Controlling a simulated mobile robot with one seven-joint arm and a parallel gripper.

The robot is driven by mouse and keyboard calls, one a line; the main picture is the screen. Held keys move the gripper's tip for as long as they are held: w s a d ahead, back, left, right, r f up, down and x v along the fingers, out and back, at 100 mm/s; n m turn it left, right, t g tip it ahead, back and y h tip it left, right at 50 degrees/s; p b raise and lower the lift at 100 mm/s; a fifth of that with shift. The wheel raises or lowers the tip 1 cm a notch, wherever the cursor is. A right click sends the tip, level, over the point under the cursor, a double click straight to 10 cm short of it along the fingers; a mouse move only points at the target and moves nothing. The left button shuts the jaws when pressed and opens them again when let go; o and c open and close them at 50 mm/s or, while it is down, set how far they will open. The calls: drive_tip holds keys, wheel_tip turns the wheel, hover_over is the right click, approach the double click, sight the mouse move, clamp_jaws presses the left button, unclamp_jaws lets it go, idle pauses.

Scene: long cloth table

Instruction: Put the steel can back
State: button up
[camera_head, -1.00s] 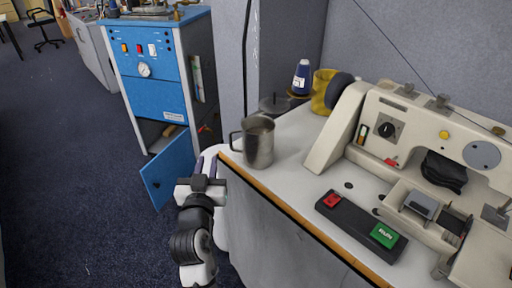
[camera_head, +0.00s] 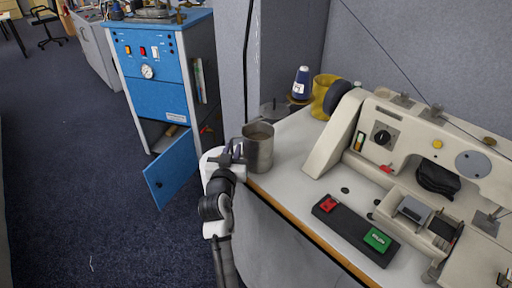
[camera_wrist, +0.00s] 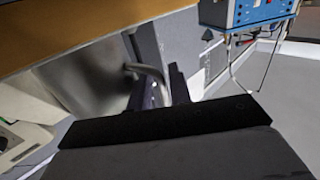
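The steel can (camera_head: 259,150), a grey metal mug-like can with a side handle, stands upright on the white table near its left corner. In the wrist view the can (camera_wrist: 92,78) is at the upper left, and its curved handle reaches between my fingers. My gripper (camera_head: 228,155) is at the handle on the can's left side. In the wrist view my gripper (camera_wrist: 162,92) has its fingers apart, one on each side of the handle. Whether they touch the handle I cannot tell.
A lidded grey pot (camera_head: 273,110), a blue thread cone (camera_head: 301,84) and a yellow roll (camera_head: 322,92) stand behind the can. A beige sewing machine (camera_head: 400,130) and a switch box (camera_head: 354,230) are to the right. A blue cabinet (camera_head: 160,90) with an open door (camera_head: 171,169) stands left.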

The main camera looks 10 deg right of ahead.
drive_tip(key=shift+x, duration=1.05)
clamp_jaws()
drive_tip(key=shift+r, duration=0.2)
